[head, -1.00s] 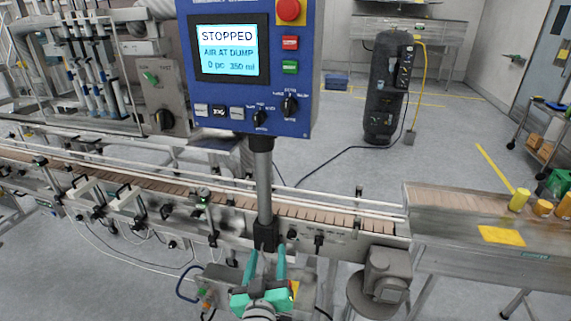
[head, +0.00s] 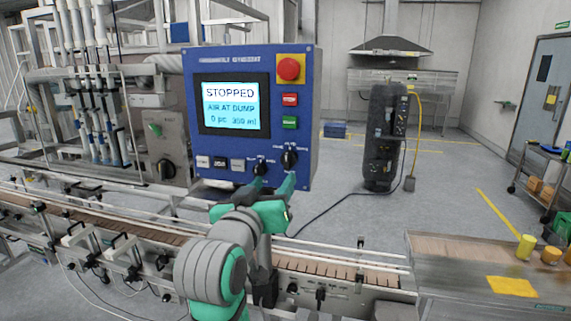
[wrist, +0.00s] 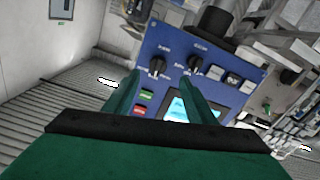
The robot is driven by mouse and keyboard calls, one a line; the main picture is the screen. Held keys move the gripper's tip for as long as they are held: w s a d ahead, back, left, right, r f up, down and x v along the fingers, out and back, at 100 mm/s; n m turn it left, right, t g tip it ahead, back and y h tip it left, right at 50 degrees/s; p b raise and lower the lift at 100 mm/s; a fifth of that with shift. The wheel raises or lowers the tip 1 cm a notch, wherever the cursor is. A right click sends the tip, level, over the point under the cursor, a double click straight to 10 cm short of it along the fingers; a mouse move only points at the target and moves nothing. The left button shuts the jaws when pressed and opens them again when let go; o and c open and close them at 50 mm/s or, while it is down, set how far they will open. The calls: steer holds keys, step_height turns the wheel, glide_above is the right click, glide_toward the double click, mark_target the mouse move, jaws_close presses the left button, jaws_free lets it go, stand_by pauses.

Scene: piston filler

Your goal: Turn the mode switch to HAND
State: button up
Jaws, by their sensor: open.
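The blue control panel (head: 250,120) carries two black rotary knobs at its lower right. The left knob (head: 260,168) and the right knob (head: 289,158) each have small white labels, too blurred to tell which is the mode switch. My gripper (head: 279,174) is open and empty in front of these knobs, fingers pointing at the panel. In the wrist view the panel appears upside down. There one knob (wrist: 155,67) shows between my finger lines (wrist: 160,80), and the other knob (wrist: 194,65) shows just beyond the right fingertip. I cannot tell whether a finger touches either knob.
The panel's screen (head: 230,104) reads STOPPED, AIR AT DUMP. A red emergency button (head: 291,68), a red button (head: 290,99) and a green button (head: 289,122) sit above the knobs. A conveyor (head: 340,272) runs below the panel.

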mark_target(286, 163)
steer(key=x, duration=1)
steer(key=shift+w+d+r, duration=0.2)
steer(key=shift+w+r, duration=0.1)
steer(key=shift+r, duration=0.1)
steer(key=c, duration=1)
